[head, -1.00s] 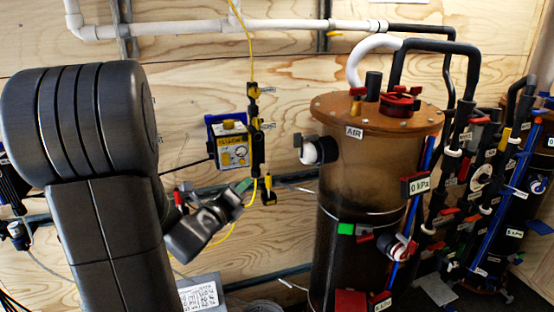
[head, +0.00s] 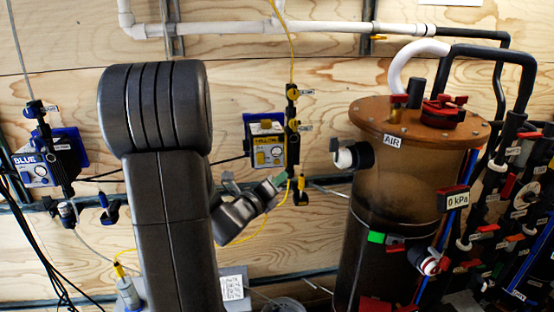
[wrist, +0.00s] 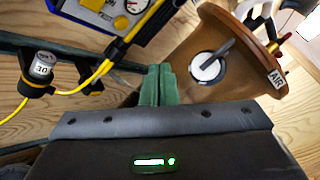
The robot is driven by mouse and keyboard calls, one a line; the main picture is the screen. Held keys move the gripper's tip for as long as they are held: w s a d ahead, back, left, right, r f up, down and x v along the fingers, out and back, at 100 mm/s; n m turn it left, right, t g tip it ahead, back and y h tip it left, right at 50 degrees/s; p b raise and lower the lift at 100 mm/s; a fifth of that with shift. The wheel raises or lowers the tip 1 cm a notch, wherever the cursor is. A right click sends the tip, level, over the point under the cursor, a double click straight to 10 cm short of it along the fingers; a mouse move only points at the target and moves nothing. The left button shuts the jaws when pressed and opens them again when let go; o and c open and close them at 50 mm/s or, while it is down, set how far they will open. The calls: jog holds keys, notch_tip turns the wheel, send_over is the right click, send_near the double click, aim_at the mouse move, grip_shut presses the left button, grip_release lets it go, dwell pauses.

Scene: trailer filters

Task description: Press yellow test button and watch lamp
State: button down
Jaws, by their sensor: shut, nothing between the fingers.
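I cannot tell for sure which part is the test button, or make out a lamp. The box's lower part, with its dial, shows at the top left of the wrist view (wrist: 130,12). My gripper (head: 277,183) is below the box and slightly right of it, apart from it in the picture. Its green fingers (wrist: 157,86) are together and empty in the wrist view.
A brown tank (head: 408,170) marked AIR stands to the right, with valves and a 0 kPa display (head: 458,199). A yellow cable (wrist: 105,68) runs below the box. A box labelled BLUE (head: 42,168) hangs at far left. White pipe (head: 300,28) crosses above.

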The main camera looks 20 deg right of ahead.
aim_at(277, 162)
jog(key=shift+w+d, duration=0.2)
jog(key=shift+w, duration=0.7)
jog(key=shift+w+d, duration=0.25)
jog(key=shift+w, duration=0.6)
jog(key=shift+w+d, duration=0.2)
jog(key=shift+w, duration=0.7)
jog(key=shift+w+b, duration=0.15)
jog(key=shift+b, duration=0.15)
jog(key=shift+w, duration=0.1)
jog(key=shift+w+d, duration=0.1)
jog(key=shift+w, duration=0.05)
jog(key=shift+w+b, duration=0.35)
jog(key=shift+b, duration=0.2)
jog(key=shift+s, duration=0.1)
dwell(0.4)
jog(key=shift+s+b, duration=0.65)
jog(key=shift+b, duration=0.05)
